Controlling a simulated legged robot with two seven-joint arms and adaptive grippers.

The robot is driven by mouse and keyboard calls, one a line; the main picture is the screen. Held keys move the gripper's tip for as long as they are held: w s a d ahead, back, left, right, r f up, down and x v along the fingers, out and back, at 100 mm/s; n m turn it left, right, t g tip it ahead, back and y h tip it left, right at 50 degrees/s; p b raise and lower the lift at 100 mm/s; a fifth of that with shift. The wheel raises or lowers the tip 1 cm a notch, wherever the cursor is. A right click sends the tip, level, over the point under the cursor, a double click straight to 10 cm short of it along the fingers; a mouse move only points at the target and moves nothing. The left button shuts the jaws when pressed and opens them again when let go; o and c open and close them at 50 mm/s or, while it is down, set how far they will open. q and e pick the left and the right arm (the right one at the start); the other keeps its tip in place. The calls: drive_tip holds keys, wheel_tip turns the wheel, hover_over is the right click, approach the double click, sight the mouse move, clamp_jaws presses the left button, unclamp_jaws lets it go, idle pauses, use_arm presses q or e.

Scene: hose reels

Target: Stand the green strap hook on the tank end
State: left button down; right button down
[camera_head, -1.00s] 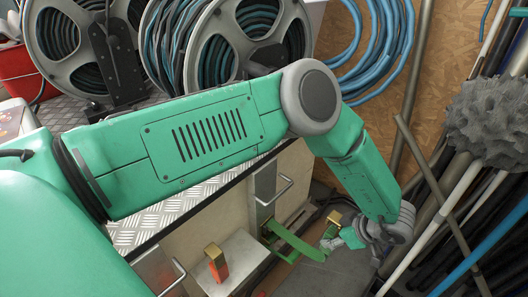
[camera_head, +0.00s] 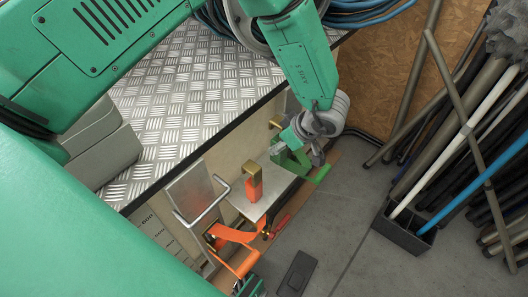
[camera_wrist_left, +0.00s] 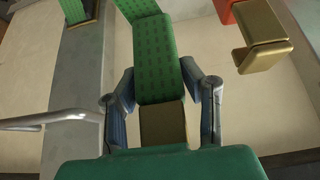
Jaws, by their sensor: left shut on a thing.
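The green strap hook (camera_wrist_left: 155,65) is a patterned green length with a brass-coloured end, which sits between the fingers of my left gripper (camera_wrist_left: 162,115) in the left wrist view. In the head view my left gripper (camera_head: 298,145) is low beside the cream cabinet front, with green parts (camera_head: 290,160) around it that I cannot fully tell apart. An orange hook with a brass top (camera_head: 253,182) stands on a grey metal plate (camera_head: 238,202) just left of the gripper. I cannot tell for certain which surface is the tank end.
A tread-plate bench top (camera_head: 190,85) overhangs at the left. A metal handle (camera_head: 200,205) and orange strap (camera_head: 235,235) project from the cabinet front. Poles stand in a black holder (camera_head: 405,232) at the right.

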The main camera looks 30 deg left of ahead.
use_arm(q)
drive_tip(key=f+b, duration=0.1)
drive_tip(key=f, duration=0.2)
drive_tip(key=f+b, duration=0.1)
drive_tip(key=f, duration=0.2)
drive_tip(key=a+f+b, duration=0.1)
drive_tip(key=f, duration=0.2)
drive_tip(key=shift+d+r, duration=0.15)
drive_tip(key=shift+d, duration=0.25)
drive_tip(key=c, duration=1.2)
unclamp_jaws()
drive_tip(key=shift+o, duration=0.8)
drive_tip(key=shift+a+f, duration=0.2)
drive_tip(key=shift+a, duration=0.15)
drive_tip(key=p+v, duration=0.4)
drive_tip(key=v, duration=0.8)
drive_tip(key=shift+r, duration=0.25)
